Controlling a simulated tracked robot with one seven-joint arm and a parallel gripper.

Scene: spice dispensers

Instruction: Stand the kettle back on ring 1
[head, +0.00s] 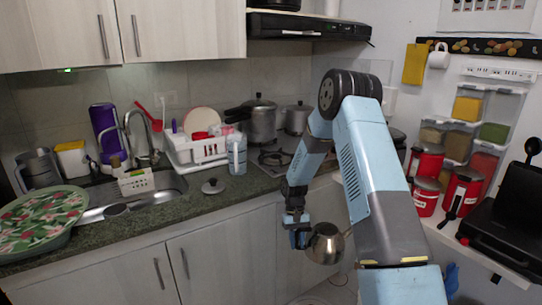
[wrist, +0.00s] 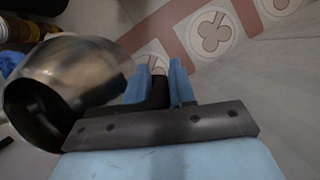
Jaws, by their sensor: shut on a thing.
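The kettle (head: 326,244) is a small round shiny metal pot, held in front of the lower cabinets, below the counter's level. My gripper (head: 299,237) is at its left side and shut on it. In the wrist view the kettle (wrist: 75,78) fills the left side, with its dark open mouth towards the lower left. The blue fingertips (wrist: 160,78) have a dark piece between them, probably the handle; the exact grip is hard to make out. The hob (head: 274,158) is set in the counter behind my arm. My arm hides part of it, and I cannot tell which ring is ring 1.
A large pressure cooker (head: 259,120) and a lidded pot (head: 298,118) stand at the hob's back. Red canisters (head: 424,163) stand on the right-hand shelf.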

